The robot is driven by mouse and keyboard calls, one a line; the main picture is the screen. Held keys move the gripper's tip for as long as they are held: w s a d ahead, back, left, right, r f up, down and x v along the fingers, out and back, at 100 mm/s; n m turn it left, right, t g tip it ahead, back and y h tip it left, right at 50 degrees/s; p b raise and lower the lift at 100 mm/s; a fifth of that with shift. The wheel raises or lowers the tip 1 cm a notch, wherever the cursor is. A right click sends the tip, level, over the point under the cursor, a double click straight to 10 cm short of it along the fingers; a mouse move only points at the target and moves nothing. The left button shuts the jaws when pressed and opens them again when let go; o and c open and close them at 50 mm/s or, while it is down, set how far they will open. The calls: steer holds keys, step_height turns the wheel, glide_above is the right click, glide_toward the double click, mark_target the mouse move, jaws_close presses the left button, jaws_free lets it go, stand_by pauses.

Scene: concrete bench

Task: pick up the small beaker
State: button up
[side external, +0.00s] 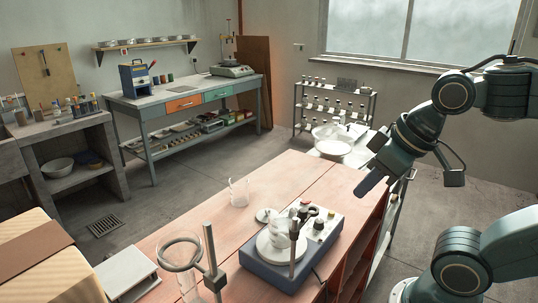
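A small clear glass beaker (239,193) stands upright on the reddish bench top (185,218), near its far left edge, with nothing touching it. My gripper (369,186) hangs above the right side of the bench, to the right of the beaker and well apart from it. Its dark fingers point down and left. They overlap from this side, so I cannot tell whether they are open or shut. No object shows between them.
A blue hotplate (318,254) bearing glassware and a clamp post stands in front, right of the beaker. A ring stand (212,266) and tall glass cylinder (187,272) are at front left, near a white box (125,272). The bench behind the beaker is clear.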

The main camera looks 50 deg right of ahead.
steer(key=o, duration=1.2)
steer(key=n+g, duration=0.6)
steer(key=n, duration=0.7)
glide_above(282, 228)
steer(key=w+d, duration=0.2)
steer(key=shift+s+d+r, duration=0.2)
steer(key=shift+r, duration=0.05)
steer(key=shift+f, duration=0.1)
steer(key=shift+f, duration=4.2)
